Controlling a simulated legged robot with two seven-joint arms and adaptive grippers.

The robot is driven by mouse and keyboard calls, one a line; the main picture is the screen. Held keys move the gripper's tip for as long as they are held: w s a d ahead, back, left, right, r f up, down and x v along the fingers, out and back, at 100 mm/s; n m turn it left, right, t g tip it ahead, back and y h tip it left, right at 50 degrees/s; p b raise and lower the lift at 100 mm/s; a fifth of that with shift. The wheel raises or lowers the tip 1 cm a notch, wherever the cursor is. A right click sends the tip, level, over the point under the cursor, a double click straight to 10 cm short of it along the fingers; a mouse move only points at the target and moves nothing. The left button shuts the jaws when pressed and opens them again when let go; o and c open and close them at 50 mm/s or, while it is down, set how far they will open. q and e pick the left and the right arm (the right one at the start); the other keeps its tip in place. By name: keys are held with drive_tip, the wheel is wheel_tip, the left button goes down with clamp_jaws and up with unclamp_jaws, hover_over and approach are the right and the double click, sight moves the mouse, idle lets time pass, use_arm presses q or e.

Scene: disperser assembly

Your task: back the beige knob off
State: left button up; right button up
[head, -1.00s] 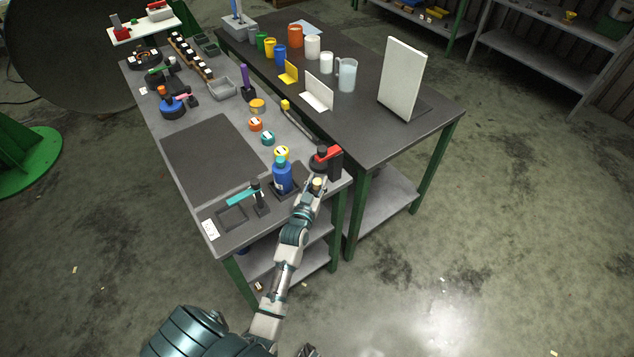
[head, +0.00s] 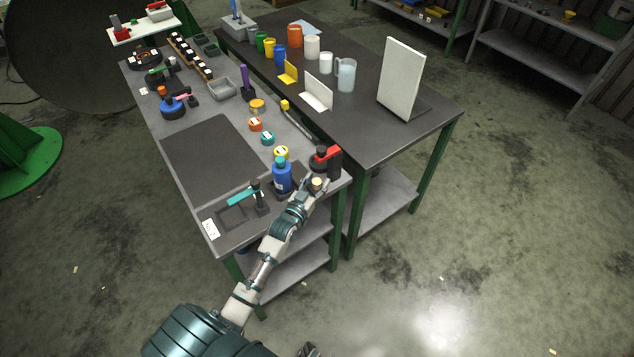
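The beige knob (head: 317,183) is a small pale cap at the near right corner of the bench, just in front of a dark round-bodied device with a red handle (head: 327,153). My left gripper (head: 314,188) is right at the knob, with its fingers around or beside it. The fingers are too small and too close to the knob to tell whether they grip it. A small dark part (head: 308,350) at the bottom edge may be my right gripper; its fingers cannot be made out.
A stand with a teal arm (head: 259,197) is further left. Coloured lids lie behind the bottle. A dark mat (head: 208,158) covers the bench's middle. A second table (head: 373,138) adjoins on the right.

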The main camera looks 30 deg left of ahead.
use_arm(q)
drive_tip(key=shift+s+f, duration=0.1)
drive_tip(key=shift+s, duration=0.1)
drive_tip(key=s, duration=1.1)
drive_tip(key=shift+s+d, duration=0.3)
